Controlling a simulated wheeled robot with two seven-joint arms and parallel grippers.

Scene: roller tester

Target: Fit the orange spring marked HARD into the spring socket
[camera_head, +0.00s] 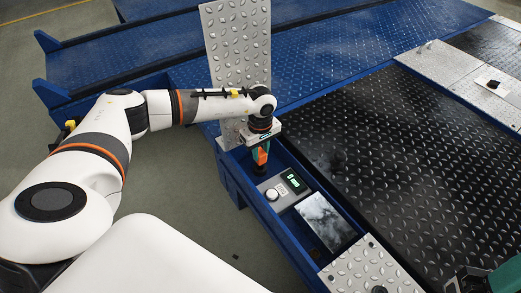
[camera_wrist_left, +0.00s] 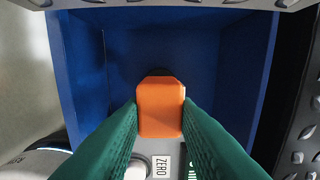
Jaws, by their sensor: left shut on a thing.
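My left gripper (camera_head: 261,160) points down into the blue trough beside the black plate, its green fingers shut on an orange piece (camera_head: 262,155). In the left wrist view the orange piece (camera_wrist_left: 160,108) is a smooth block between the two green fingers (camera_wrist_left: 160,120). No HARD marking is readable on it. I cannot tell whether this is the spring socket or whether the two touch. Part of my right gripper (camera_head: 482,281) shows at the lower right corner.
A grey panel with a round white knob (camera_head: 272,194), a ZERO label (camera_wrist_left: 162,167) and a green display (camera_head: 293,181) lies close by. A glossy screen (camera_head: 325,222) follows. A raised tread-plate cover (camera_head: 238,50) stands behind the arm. Blue trough walls (camera_wrist_left: 245,75) flank the gripper.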

